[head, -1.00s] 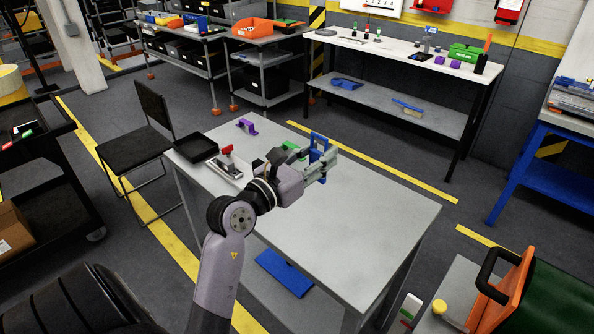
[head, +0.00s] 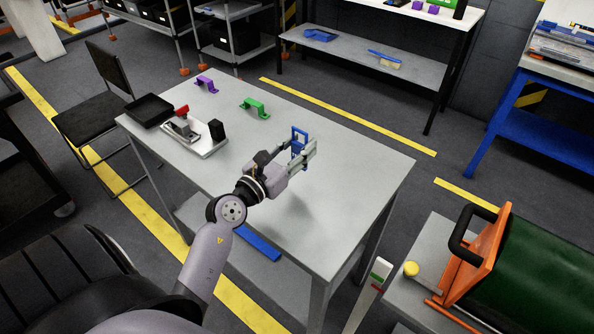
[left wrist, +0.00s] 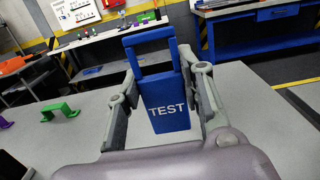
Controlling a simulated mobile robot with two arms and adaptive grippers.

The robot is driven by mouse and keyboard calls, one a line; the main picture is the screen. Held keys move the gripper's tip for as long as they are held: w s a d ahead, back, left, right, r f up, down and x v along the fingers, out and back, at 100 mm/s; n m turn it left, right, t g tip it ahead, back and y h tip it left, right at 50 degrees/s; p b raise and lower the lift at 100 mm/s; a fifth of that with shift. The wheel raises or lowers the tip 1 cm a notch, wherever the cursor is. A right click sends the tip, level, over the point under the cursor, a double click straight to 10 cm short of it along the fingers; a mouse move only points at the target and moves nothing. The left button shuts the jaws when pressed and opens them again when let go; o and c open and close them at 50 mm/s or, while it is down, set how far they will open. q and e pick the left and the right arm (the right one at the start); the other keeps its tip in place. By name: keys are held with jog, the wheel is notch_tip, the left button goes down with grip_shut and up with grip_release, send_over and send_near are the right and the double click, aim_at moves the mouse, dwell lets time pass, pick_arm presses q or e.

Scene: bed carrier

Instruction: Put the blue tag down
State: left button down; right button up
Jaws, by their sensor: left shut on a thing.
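My left gripper (head: 303,151) is above the middle of the grey table (head: 345,185), shut on a blue tag (head: 299,136). In the left wrist view, the blue tag (left wrist: 166,90) stands upright between both fingers, with an open frame at its top and the word TEST on its face. My right gripper is not in view.
A green bracket (head: 255,107), a purple bracket (head: 206,84), a black tray (head: 149,110) and a metal fixture with a red part (head: 183,126) occupy the table's far left. The table's right half is clear. An orange and green machine (head: 497,262) stands at right.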

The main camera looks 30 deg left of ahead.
pick_arm(q)
jog(key=shift+f, duration=0.9)
notch_tip(320, 180, down, 4)
jog(key=b, duration=0.2)
jog(key=shift+b, duration=0.3)
jog(key=shift+f, duration=0.3)
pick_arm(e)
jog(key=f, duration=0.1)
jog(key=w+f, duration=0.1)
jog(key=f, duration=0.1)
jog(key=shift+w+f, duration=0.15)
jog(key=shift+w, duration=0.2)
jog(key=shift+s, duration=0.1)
pick_arm(q)
jog(key=shift+f+b, duration=0.15)
jog(key=shift+b, duration=0.15)
jog(key=c, duration=1.1)
grip_release()
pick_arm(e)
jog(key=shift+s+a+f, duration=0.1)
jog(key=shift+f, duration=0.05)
